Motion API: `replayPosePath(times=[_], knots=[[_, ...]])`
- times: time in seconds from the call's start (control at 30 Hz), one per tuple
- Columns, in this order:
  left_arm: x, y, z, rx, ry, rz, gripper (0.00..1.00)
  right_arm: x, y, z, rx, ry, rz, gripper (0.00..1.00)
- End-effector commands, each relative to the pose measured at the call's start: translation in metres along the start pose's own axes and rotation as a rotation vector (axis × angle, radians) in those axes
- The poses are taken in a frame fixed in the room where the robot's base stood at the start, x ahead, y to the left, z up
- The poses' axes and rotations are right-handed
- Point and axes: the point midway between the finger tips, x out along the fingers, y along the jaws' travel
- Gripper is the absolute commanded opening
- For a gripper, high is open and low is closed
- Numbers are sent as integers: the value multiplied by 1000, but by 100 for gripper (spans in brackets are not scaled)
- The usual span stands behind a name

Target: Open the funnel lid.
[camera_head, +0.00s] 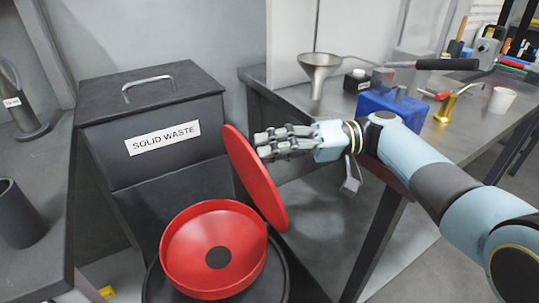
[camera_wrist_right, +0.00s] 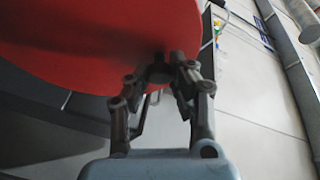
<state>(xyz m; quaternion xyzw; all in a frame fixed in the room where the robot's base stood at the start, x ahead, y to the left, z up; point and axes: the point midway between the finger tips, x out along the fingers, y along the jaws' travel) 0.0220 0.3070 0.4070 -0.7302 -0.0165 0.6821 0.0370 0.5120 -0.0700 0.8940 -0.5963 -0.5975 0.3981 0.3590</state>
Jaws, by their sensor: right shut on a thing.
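The red funnel (camera_head: 214,250) sits on a dark round drum (camera_head: 161,287) at the bottom of the head view, its round bowl uncovered with a dark hole in the middle. Its red lid (camera_head: 252,178) stands tilted up steeply at the funnel's right side. My right gripper (camera_head: 262,143) is at the lid's upper right face, with its fingers closed at the lid. In the right wrist view the red lid (camera_wrist_right: 100,40) fills the upper left and the right gripper's fingertips (camera_wrist_right: 160,72) meet its edge. My left gripper is not in view.
A grey bin labelled SOLID WASTE (camera_head: 155,130) stands behind the funnel. A metal table (camera_head: 420,135) on the right holds a metal funnel (camera_head: 320,70), a blue block (camera_head: 392,106) and a white cup (camera_head: 501,100). A dark counter (camera_head: 40,220) is at the left.

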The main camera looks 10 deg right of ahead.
Motion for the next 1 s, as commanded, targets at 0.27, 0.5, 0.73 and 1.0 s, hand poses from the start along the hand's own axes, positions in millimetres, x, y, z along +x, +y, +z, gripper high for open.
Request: replayPosePath(times=[0.27,0.5,0.73,1.0], knots=[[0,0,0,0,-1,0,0,0,1,1,4,1,-1,0],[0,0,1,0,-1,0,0,0,1,1,4,1,-1,38],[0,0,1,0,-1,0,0,0,0,0,2,1,-1,46],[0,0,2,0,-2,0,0,-1,-15,-8,-3,1,-1,46]])
